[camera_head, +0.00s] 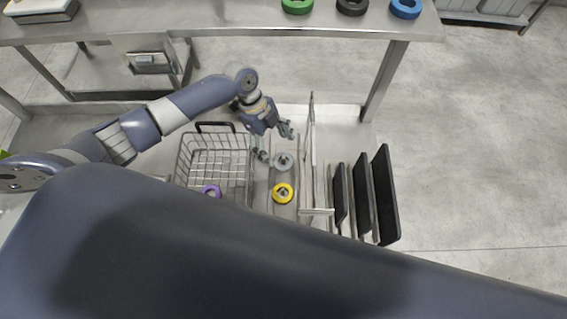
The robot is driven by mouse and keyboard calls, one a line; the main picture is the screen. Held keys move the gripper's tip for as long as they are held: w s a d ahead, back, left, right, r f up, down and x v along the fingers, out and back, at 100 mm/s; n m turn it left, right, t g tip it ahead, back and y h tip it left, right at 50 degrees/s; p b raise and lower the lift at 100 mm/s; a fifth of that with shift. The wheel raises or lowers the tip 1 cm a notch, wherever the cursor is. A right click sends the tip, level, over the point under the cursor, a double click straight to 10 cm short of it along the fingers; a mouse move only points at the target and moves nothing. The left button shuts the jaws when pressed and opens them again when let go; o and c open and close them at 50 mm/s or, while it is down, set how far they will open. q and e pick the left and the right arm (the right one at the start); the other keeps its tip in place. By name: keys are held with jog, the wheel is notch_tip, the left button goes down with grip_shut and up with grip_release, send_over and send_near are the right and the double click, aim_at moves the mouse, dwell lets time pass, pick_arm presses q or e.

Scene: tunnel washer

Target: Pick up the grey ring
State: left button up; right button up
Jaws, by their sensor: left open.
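The grey ring (283,162) sits around a peg on a narrow metal strip, just behind a yellow ring (283,193) on another peg. My left gripper (275,145) is open, its two fingers spread and pointing down toward the grey ring, just above and behind it in the picture. I cannot tell whether a finger touches the ring. Nothing shows between the fingers. My right gripper is not in view.
A wire basket (183,160) left of the strip holds a purple ring (211,190). An upright panel (311,150) and several black boards (385,195) stand to the right. Green (297,6), black (352,7) and blue (405,8) rings lie on the back table (230,14).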

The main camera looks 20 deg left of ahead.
aim_at(281, 162)
pick_arm(q)
jog(key=b+x, duration=0.3)
jog(key=x, duration=0.1)
jog(key=shift+s+f, duration=0.1)
jog(key=shift+f, duration=0.25)
jog(key=shift+d+f, duration=0.25)
jog(key=shift+f, duration=0.15)
jog(key=c, duration=1.1)
